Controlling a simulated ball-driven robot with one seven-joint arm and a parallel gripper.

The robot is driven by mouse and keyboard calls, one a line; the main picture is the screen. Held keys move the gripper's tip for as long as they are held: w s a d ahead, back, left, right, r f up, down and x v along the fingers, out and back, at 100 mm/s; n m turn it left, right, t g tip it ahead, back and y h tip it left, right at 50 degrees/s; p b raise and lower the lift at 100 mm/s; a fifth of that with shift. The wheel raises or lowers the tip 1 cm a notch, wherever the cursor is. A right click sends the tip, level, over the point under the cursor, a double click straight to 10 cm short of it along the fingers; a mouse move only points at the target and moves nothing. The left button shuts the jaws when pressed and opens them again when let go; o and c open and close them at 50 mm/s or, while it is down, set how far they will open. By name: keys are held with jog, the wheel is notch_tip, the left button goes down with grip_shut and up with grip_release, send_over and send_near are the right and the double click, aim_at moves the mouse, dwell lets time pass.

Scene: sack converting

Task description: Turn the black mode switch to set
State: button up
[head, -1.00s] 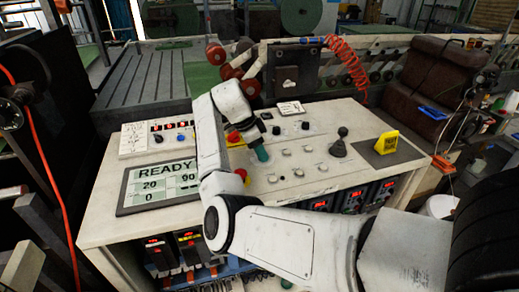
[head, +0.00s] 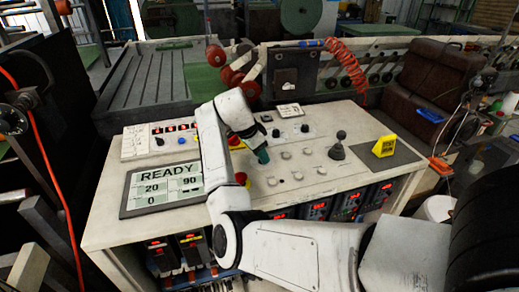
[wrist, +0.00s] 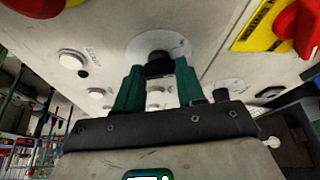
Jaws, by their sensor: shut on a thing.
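The black mode switch (wrist: 158,66) stands on a round pale plate in the wrist view. The green fingers of my gripper (wrist: 157,84) are shut on it, one on each side. The switch's lower part is partly hidden between the fingers, and I cannot read its setting. In the head view my gripper (head: 262,156) reaches down to the middle of the pale console (head: 330,180), and the switch there is hidden behind it.
A READY screen (head: 163,187) lies to the left.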

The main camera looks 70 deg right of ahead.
jog(key=n+p, duration=0.1)
jog(key=n+t+p, duration=0.1)
jog(key=n+p, duration=0.1)
jog(key=n, duration=0.1)
jog(key=shift+s+a+r+h, duration=0.1)
jog(key=shift+s+r+h, duration=0.05)
jog(key=shift+r+h, duration=0.15)
jog(key=shift+f+n+t+p, duration=0.2)
jog(key=shift+n+t+p, duration=0.4)
jog(key=shift+n+p, duration=0.25)
jog(key=shift+n, duration=0.35)
jog(key=o, duration=1)
jog(key=shift+o, duration=0.2)
jog(key=b+v, duration=0.1)
jog(key=v, duration=0.9)
jog(key=shift+a+r+b, duration=0.25)
jog(key=shift+r+b, duration=0.05)
jog(key=shift+b, duration=0.1)
